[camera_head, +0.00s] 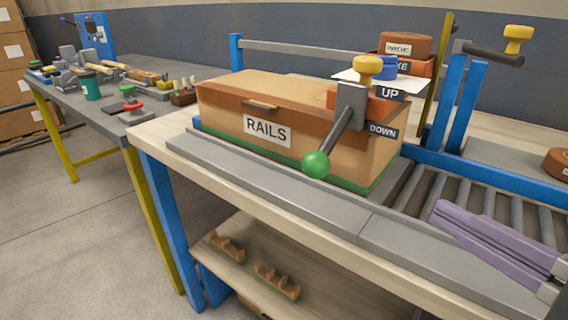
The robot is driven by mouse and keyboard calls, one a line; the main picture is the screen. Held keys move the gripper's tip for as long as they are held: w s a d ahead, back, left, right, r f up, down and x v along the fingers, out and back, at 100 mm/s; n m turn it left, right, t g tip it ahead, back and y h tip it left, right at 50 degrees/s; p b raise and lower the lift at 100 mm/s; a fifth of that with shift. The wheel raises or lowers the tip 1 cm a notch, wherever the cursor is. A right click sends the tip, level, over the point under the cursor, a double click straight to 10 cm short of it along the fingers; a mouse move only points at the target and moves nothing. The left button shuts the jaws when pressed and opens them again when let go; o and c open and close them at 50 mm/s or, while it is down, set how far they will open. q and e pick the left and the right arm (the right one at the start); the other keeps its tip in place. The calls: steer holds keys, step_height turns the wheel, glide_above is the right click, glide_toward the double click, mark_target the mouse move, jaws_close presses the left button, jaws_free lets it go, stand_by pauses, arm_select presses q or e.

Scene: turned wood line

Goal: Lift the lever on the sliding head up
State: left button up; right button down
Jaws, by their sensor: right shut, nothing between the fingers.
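The lever (335,132) is a dark rod with a green ball knob (316,165) at its end. It slants down and to the left from a grey bracket (351,104) on the orange sliding head (338,98). The head sits at the right end of a long wooden box marked RAILS (225,105), with a yellow knob (368,66) on top. An UP label (390,93) and a DOWN label (382,131) are beside the bracket. My right gripper (440,213) is shut and empty, right of and below the green knob, apart from it. My left gripper is out of view.
A roller conveyor (480,195) with blue rails lies at right. A second dark lever with a yellow knob (518,35) stands behind it. A grey table (130,75) with tools is at left. The grey strip (270,185) before the box is clear.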

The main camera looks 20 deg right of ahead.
mark_target(328, 143)
steer(key=shift+w, duration=0.1)
steer(key=x, duration=0.9)
steer(key=shift+w+a, duration=0.1)
steer(key=shift+w, duration=0.15)
steer(key=a, duration=0.1)
steer(key=a+p, duration=0.1)
steer(key=w+a+r, duration=0.1)
steer(key=a, duration=0.1)
